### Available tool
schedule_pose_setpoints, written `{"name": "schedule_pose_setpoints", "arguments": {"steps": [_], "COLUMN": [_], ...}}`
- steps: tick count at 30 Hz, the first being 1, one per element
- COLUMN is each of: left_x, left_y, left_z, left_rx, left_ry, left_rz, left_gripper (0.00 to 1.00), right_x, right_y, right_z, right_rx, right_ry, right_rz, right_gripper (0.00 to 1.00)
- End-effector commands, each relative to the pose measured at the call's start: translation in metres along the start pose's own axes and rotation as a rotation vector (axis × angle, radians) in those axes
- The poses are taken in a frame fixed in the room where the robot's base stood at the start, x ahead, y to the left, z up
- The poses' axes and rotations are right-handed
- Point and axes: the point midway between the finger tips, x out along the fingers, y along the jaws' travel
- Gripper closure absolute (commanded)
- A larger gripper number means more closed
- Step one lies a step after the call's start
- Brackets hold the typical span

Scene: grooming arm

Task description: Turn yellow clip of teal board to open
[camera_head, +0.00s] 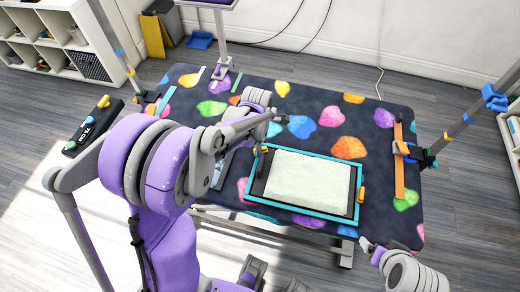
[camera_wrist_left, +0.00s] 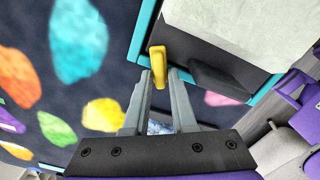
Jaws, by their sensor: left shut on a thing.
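The teal board (camera_head: 330,214) lies on the patterned table and holds a pale, whitish pad (camera_head: 307,180). A yellow clip (camera_head: 263,149) sits at its left edge, near the far corner. The clip also shows in the left wrist view (camera_wrist_left: 158,62), upright in the picture at the teal rim. My left gripper (camera_wrist_left: 160,76) has its two grey fingertips on either side of the clip's lower end, shut on it. In the head view my left arm hides much of that gripper. My right gripper (camera_head: 372,247) is at the lower right, clear of the board; its jaws are too small to judge.
The dark table (camera_head: 390,224) has a bright stone pattern. An orange clip (camera_head: 362,194) is at the board's right edge. An orange strip (camera_head: 399,175) lies farther right beside a post (camera_head: 455,127). A black bar (camera_wrist_left: 220,80) lies along the board edge near the gripper.

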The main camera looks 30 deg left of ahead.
Motion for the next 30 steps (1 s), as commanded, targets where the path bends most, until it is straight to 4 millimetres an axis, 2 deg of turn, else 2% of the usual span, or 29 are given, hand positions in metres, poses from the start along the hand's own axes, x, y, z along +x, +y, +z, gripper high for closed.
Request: {"name": "schedule_pose_setpoints", "arguments": {"steps": [8, 15, 25, 30], "left_x": [0.000, 0.001, 0.000, 0.001], "left_y": [-0.001, -0.001, -0.001, -0.001], "left_z": [-0.001, -0.001, -0.001, -0.001], "left_rx": [-0.015, -0.226, -0.263, -0.424], "left_ry": [0.002, 0.002, 0.002, 0.003], "left_rz": [-0.002, -0.002, -0.002, -0.002], "left_gripper": [1.00, 1.00, 1.00, 1.00], "right_x": [0.000, 0.006, 0.006, 0.010], "right_y": [0.000, 0.000, 0.000, 0.000], "right_z": [0.000, 0.004, 0.004, 0.008], "right_rx": [0.000, 0.000, 0.000, 0.000], "right_ry": [0.000, -0.003, -0.003, -0.005], "right_rz": [0.000, 0.000, 0.000, 0.000], "right_gripper": [0.13, 0.13, 0.13, 0.13]}}
